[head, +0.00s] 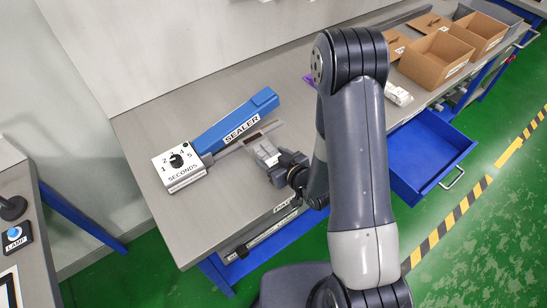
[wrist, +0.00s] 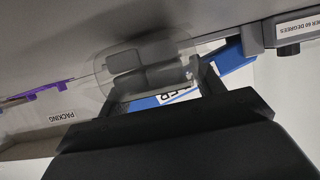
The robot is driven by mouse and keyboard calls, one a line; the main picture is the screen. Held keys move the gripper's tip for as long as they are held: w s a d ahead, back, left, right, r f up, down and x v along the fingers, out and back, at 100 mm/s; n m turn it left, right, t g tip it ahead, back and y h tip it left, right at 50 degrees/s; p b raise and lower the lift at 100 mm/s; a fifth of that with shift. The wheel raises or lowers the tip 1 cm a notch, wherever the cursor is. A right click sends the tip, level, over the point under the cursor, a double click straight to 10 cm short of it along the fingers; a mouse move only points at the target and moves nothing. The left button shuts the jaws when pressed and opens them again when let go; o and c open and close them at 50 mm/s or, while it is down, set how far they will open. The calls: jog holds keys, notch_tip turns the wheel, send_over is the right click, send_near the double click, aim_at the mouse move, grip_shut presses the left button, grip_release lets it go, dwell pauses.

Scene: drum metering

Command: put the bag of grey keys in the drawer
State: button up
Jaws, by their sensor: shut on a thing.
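My gripper (head: 272,155) is shut on a clear bag with grey pieces in it, low over the bench beside the sealer. In the wrist view the bag (wrist: 145,62) shows beyond the fingers (wrist: 160,95), with grey blocks inside the film. In the head view the bag (head: 265,147) is small and partly hidden by the gripper. I cannot tell whether its edge touches the sealer. The blue drawer (head: 432,150) is pulled open under the bench at the right, and its visible floor is empty.
The sealer (head: 236,122) has a blue arm and a white SECONDS dial box (head: 180,163). A pale packet (head: 398,94) lies on the bench near open cardboard boxes (head: 436,58). My arm covers mid-bench. A LAMP button box (head: 15,238) sits at the left.

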jog(key=shift+f, duration=0.15)
jog(key=o, duration=1.1)
